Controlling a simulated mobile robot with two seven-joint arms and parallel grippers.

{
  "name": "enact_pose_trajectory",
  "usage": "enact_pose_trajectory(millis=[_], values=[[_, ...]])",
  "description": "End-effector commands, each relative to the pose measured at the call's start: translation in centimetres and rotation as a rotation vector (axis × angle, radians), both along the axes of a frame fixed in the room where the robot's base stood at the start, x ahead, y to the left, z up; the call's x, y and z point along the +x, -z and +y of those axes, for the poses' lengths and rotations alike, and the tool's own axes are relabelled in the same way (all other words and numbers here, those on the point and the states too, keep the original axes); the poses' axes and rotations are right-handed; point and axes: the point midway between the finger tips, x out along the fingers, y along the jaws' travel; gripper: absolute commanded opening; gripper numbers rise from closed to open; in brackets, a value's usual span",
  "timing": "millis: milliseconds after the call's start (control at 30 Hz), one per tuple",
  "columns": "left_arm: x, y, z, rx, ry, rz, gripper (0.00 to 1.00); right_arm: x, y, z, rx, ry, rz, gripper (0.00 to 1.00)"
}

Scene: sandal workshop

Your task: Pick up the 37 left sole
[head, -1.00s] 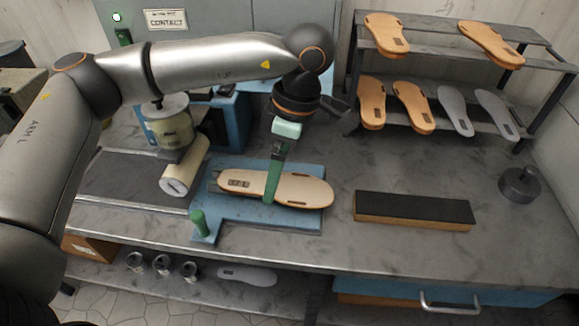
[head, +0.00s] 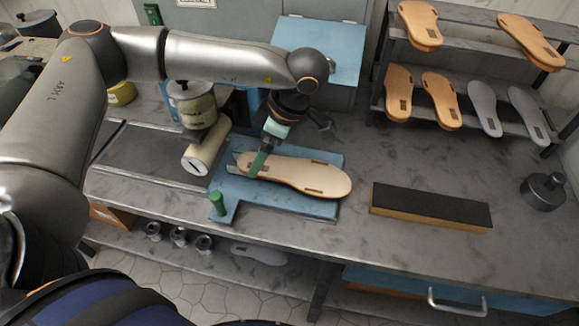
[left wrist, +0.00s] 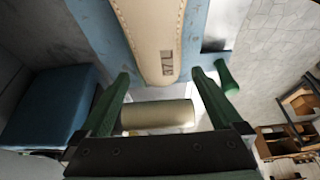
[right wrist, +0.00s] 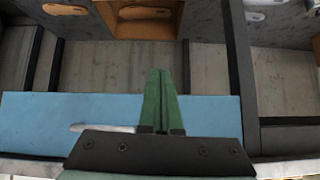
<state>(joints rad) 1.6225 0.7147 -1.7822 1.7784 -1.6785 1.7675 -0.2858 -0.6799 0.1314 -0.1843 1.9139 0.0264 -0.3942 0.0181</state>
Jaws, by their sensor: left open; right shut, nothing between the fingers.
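The tan 37 left sole (head: 310,177) lies flat on the blue board (head: 290,206) on the bench, its heel end to the left. In the left wrist view its heel (left wrist: 150,40) carries the mark "37 L". My left gripper (head: 258,165) is at the heel end, a green finger hiding part of the heel from the head. In the left wrist view the left gripper (left wrist: 160,76) is open, one finger to each side of the heel, with gaps between. My right gripper (right wrist: 160,72) shows only in its wrist view, shut and empty.
A green peg (head: 217,203) stands at the board's front left corner. A cream roller (head: 205,147) lies left of the heel. A black-topped block (head: 430,206) and dark round weight (head: 543,190) lie to the right. A rack (head: 460,60) of several soles stands behind.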

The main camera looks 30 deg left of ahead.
Motion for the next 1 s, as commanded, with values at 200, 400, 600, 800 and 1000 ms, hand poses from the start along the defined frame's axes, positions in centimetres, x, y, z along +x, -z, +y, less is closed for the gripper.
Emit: enact_pose_trajectory(millis=[200, 400, 600, 800, 1000], values=[[-0.2, 2.1, 0.9, 0.000, 0.000, 0.000, 1.00, 0.0, -0.6, 0.0, 0.000, 0.000, 0.000, 0.00], [-0.2, 2.3, 0.9, -0.001, -0.001, -0.001, 1.00, 0.0, -0.5, 0.0, 0.000, 0.000, 0.000, 0.00], [-0.2, 2.2, 0.9, -0.001, -0.001, -0.001, 0.81, 0.0, -0.5, 0.0, 0.000, 0.000, 0.000, 0.00], [-0.2, 2.2, 0.9, -0.001, -0.001, -0.001, 0.58, 0.0, -0.5, 0.0, 0.000, 0.000, 0.000, 0.00], [-0.2, 2.2, 0.9, -0.001, -0.001, -0.001, 0.36, 0.0, -0.5, 0.0, 0.000, 0.000, -0.001, 0.00]])
